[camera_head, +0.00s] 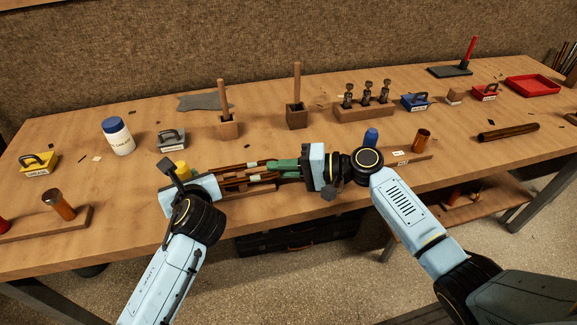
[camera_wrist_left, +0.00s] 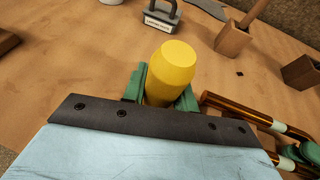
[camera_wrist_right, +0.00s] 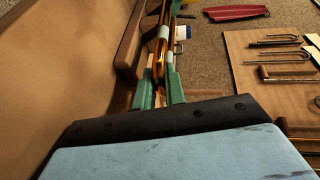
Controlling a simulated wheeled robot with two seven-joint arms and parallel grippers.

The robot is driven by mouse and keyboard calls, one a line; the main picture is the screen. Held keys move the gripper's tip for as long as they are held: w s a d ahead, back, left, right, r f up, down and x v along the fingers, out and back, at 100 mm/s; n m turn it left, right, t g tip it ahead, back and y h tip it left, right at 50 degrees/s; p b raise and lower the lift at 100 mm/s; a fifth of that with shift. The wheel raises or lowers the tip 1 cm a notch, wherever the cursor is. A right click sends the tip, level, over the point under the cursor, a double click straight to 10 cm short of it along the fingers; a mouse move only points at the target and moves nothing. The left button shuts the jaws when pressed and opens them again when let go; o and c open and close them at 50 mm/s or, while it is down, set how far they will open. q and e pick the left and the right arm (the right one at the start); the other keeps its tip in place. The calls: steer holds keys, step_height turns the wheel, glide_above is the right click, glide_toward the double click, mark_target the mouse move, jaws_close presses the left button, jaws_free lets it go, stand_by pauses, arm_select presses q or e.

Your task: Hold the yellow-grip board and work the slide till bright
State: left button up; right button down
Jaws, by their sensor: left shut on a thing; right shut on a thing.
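My left gripper (camera_head: 183,178) is shut on the yellow grip (camera_head: 181,168) at the left end of the slide. In the left wrist view the rounded yellow grip (camera_wrist_left: 172,72) stands between its green fingertips. The slide (camera_head: 235,178) is a set of brown-copper tubes with pale bands, lying over a low wooden board (camera_head: 255,188). My right gripper (camera_head: 283,168) is shut at the slide's right end. In the right wrist view a tube with a pale band (camera_wrist_right: 164,35) runs beyond its green fingers, which hide the exact grip.
A white jar with a blue lid (camera_head: 119,140), a grey handled block (camera_head: 171,139) and a yellow handled block (camera_head: 38,165) stand left. Two upright wooden tools (camera_head: 228,128) (camera_head: 296,115) stand behind the slide. A copper tube (camera_head: 422,140) and a blue-topped item (camera_head: 371,138) stand right.

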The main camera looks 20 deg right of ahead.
steer(key=shift+a, duration=0.95)
steer(key=c, duration=1.5)
jaws_free()
steer(key=shift+o, duration=0.2)
steer(key=shift+d, duration=0.15)
